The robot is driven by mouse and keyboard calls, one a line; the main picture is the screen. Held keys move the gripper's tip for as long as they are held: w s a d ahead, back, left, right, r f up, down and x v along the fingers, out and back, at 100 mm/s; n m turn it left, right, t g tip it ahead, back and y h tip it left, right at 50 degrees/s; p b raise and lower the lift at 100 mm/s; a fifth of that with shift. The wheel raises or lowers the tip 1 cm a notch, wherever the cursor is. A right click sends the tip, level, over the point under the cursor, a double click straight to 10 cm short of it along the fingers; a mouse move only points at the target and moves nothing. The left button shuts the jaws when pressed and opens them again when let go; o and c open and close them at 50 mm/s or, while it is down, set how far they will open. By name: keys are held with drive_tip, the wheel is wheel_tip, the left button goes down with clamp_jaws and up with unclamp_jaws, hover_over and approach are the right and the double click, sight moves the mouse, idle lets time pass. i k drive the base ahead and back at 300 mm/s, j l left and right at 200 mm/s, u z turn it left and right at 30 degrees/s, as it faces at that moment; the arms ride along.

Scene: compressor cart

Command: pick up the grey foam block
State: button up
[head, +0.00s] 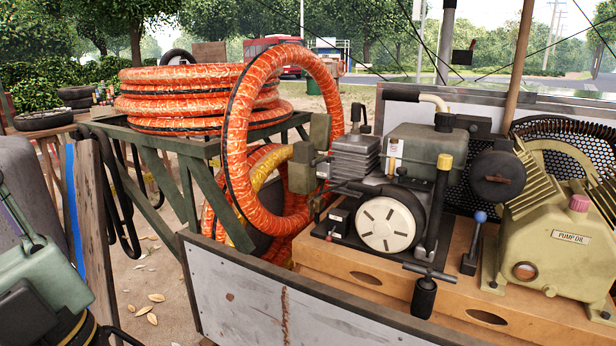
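I cannot pick out a grey foam block with certainty in the head view. A large grey, matt, rounded slab (28,180) stands at the left edge, cut off by the frame and partly behind a green-grey housing. Its material cannot be told. My gripper is not in view, so its state and its distance from anything do not show.
A cart with a worn metal side panel (240,295) carries a compressor engine (390,222) and a beige pump (555,235). Orange hose coils (185,100) rest on a green metal frame (165,143). The green-grey housing (50,285) fills the lower left. Leaf-strewn ground (150,285) lies between.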

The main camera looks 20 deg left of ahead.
sight(303, 151)
drive_tip(key=i+u, duration=0.1)
drive_tip(key=i, duration=0.35)
drive_tip(key=i+l+u, duration=0.15)
drive_tip(key=i, duration=0.25)
